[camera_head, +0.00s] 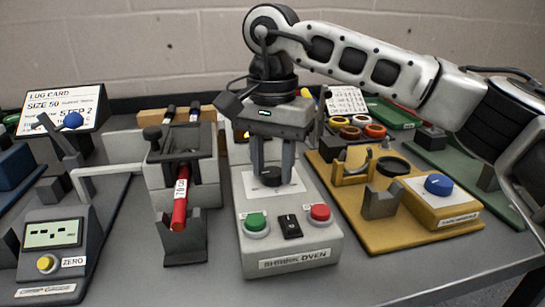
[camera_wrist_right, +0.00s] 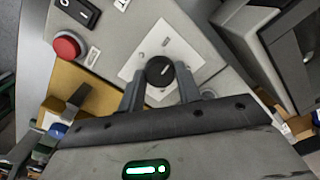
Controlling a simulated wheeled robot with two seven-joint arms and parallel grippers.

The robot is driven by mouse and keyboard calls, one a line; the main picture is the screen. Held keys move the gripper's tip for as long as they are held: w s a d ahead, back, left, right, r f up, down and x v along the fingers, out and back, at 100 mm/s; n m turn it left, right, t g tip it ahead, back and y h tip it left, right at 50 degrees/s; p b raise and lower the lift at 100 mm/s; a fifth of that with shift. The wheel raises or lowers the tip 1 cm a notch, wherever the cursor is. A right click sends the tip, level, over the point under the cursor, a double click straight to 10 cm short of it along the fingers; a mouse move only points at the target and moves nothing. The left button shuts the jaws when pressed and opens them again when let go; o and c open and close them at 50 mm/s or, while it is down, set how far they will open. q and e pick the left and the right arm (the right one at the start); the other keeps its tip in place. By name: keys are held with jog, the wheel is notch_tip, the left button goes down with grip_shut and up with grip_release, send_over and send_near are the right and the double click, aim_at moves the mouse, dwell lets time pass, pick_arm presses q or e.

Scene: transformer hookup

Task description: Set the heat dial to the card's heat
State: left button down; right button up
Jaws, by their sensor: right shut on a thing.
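The shrink oven (camera_head: 290,240) is a pale grey box with a green button (camera_head: 256,222), a black rocker switch (camera_head: 290,226) and a red button (camera_head: 320,213). Its heat dial (camera_wrist_right: 160,70) is a round black knob with a light pointer line, set on a white plate (camera_wrist_right: 137,72). My right gripper (camera_head: 272,178) reaches down from above and is shut on the dial, one finger on each side. The lug card (camera_head: 62,104) stands at the back left and shows "SIZE 50" and "STEP 2". A blue knob hides part of its lower lines. My left gripper is not in view.
Left of the oven stands a grey clamp fixture (camera_head: 205,180) holding a red-handled tool (camera_head: 180,198). A grey unit with a display (camera_head: 52,234) is at front left. A yellow board (camera_head: 400,238) with a blue knob (camera_head: 438,185) lies close on the oven's right.

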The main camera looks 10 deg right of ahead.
jog(key=m, duration=0.3)
jog(key=shift+r+m+p, duration=0.1)
jog(key=shift+m+p, duration=0.2)
jog(key=shift+m, duration=0.1)
jog(key=m, duration=0.3)
jog(key=shift+m, duration=0.3)
jog(key=m, duration=0.3)
jog(key=shift+m, duration=0.4)
jog(key=m, duration=0.4)
jog(key=shift+p, duration=0.3)
jog(key=m, duration=0.6)
jog(key=shift+m, duration=0.4)
jog(key=m, duration=0.5)
jog(key=shift+m+b, duration=0.3)
jog(key=shift+b, duration=0.05)
jog(key=o, duration=1)
